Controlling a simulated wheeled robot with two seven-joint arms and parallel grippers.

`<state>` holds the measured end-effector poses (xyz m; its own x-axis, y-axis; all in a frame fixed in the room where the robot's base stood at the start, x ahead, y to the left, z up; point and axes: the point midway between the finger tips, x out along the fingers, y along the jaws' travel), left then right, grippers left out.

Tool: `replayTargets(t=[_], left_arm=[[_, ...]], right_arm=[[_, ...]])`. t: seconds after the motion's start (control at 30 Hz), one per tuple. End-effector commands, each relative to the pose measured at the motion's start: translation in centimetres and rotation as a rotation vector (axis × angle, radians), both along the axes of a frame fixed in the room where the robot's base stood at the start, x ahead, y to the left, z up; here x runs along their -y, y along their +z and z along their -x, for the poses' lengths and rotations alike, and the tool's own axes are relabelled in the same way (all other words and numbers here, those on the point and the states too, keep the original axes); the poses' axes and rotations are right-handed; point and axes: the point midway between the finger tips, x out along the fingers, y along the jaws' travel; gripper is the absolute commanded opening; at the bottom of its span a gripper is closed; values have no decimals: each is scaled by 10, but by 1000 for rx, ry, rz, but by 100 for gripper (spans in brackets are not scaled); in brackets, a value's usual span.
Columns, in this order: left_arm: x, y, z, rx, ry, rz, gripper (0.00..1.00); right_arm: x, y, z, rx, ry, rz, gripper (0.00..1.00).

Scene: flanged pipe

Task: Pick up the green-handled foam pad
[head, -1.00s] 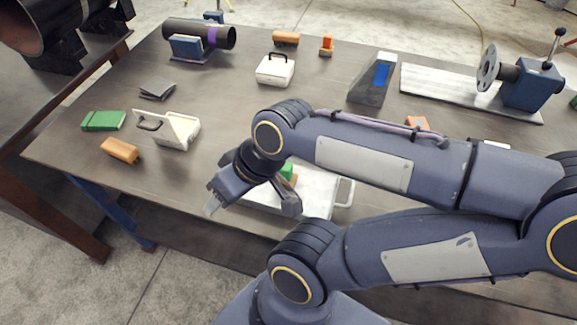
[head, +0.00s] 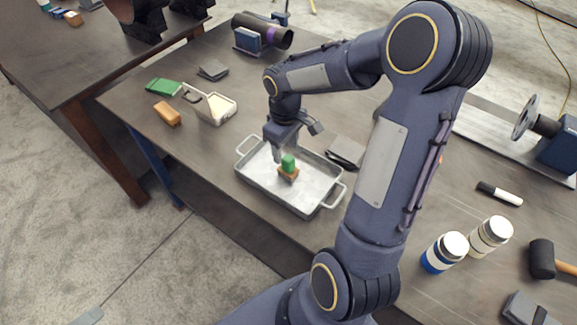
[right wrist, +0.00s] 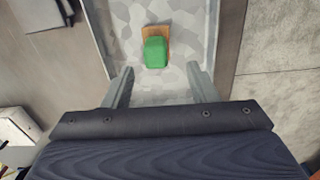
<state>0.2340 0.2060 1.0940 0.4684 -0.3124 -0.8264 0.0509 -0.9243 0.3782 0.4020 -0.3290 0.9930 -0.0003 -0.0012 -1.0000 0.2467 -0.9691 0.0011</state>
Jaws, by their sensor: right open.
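The green-handled foam pad (head: 288,172) is a small tan pad with a green block handle on top. It sits inside a shallow metal tray (head: 250,172) with a handle at each end. My right gripper (head: 293,145) is above the tray, close to the pad, open and empty. In the right wrist view, the pad (right wrist: 155,47) lies ahead of the two spread fingers (right wrist: 160,84), roughly centred between them and not gripped. My left gripper is not in view.
A green box (head: 163,87), an orange-tan block (head: 167,114) and a white open-lidded container (head: 212,107) stand left of the tray. A grey pad (head: 345,151) lies just right of it.

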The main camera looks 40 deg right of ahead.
Motion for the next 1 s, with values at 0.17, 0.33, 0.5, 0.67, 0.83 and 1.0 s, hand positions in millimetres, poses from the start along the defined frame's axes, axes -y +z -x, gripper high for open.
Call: replayTargets(t=[0.17,0.33,0.5,0.67,0.83,1.0], left_arm=[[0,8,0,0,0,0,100],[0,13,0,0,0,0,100],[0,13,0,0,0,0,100],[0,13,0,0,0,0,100],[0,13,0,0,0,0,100],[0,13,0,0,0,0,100]], right_arm=[[3,-21,3,-7,-3,-2,53],[6,-47,4,-6,-1,-2,53],[6,-58,3,0,-2,-1,53],[6,-58,3,1,-2,-1,53],[6,-58,3,1,-2,-1,34],[6,-58,3,1,-2,-1,12]])
